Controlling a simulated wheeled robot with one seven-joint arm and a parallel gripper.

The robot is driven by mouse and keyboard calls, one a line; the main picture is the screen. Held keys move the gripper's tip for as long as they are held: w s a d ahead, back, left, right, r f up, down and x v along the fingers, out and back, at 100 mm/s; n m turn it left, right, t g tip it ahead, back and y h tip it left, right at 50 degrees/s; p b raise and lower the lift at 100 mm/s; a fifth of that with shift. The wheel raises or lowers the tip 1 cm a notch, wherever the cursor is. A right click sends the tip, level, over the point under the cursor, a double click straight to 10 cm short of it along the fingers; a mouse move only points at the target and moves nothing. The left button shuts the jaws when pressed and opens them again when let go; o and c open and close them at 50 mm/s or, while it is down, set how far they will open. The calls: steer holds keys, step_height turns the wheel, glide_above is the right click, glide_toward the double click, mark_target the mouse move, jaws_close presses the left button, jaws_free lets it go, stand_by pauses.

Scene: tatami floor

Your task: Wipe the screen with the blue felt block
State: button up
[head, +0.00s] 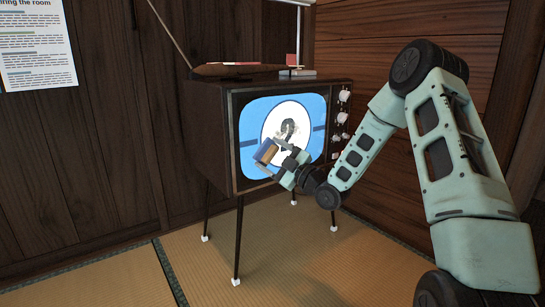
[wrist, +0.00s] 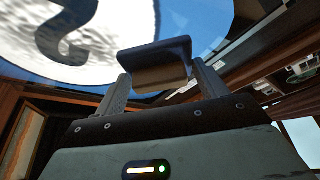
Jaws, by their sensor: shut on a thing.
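The screen (head: 318,112) is the front of a dark wooden television. It shows a blue field, a white disc and a dark numeral 2, with greyish, smudgy patches. My gripper (head: 273,156) is at the lower left part of the screen, shut on the blue felt block (head: 266,150). The block has a blue face and a brownish side. In the wrist view the block (wrist: 155,62) sits between my two fingers, with the screen (wrist: 110,30) behind it. The block is close to the glass; I cannot tell whether it touches. It hides part of the screen.
The television cabinet (head: 207,130) stands on thin legs with white feet on the tatami (head: 270,255). Knobs (head: 342,97) line its right side. An antenna base (head: 225,70) and small items (head: 297,72) are on top. A poster (head: 37,45) hangs on the left wall. The left floor is clear.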

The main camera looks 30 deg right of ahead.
steer(key=shift+w, duration=1.1)
stand_by(0.3)
